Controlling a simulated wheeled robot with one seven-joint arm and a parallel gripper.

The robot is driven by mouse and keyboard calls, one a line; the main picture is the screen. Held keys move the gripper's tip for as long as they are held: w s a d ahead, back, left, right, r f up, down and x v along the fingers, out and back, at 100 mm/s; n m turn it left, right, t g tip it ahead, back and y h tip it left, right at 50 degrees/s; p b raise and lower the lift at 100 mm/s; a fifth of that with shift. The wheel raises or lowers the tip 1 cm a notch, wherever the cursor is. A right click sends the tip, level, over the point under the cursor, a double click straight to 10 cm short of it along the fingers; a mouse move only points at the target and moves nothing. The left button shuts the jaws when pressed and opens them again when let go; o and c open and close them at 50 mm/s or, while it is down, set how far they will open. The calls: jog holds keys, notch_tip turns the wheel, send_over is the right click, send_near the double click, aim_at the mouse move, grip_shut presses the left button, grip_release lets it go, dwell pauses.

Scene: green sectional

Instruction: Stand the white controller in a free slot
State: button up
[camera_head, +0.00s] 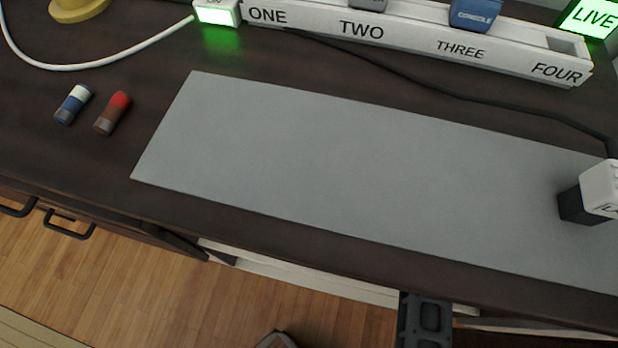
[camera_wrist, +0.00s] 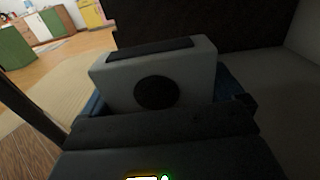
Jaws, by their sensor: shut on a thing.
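My gripper (camera_wrist: 165,115) shows in the wrist view, with its dark jaws shut on a pale, boxy block, which I take to be the white controller (camera_wrist: 195,75). The block has a dark strip along its top and a dark round spot on its near face; its lower part is hidden by the jaws. In the head view, a white slotted strip (camera_head: 410,44) marked ONE to FOUR runs along the top. A grey piece (camera_head: 369,4) stands above TWO and a blue CONSOLE piece (camera_head: 474,16) above THREE. The FOUR recess (camera_head: 566,45) looks empty; the ONE slot is cut off.
Two small cylinders (camera_head: 113,113) lie at left. A black cable (camera_head: 450,92) runs before the strip; a LIVE sign (camera_head: 592,17) glows.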

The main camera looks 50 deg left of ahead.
jog(key=o, duration=0.8)
jog(key=p+v, duration=0.1)
jog(key=v, duration=0.7)
jog(key=shift+a+p, duration=0.1)
jog(key=shift+p, duration=0.2)
jog(key=shift+s, duration=0.1)
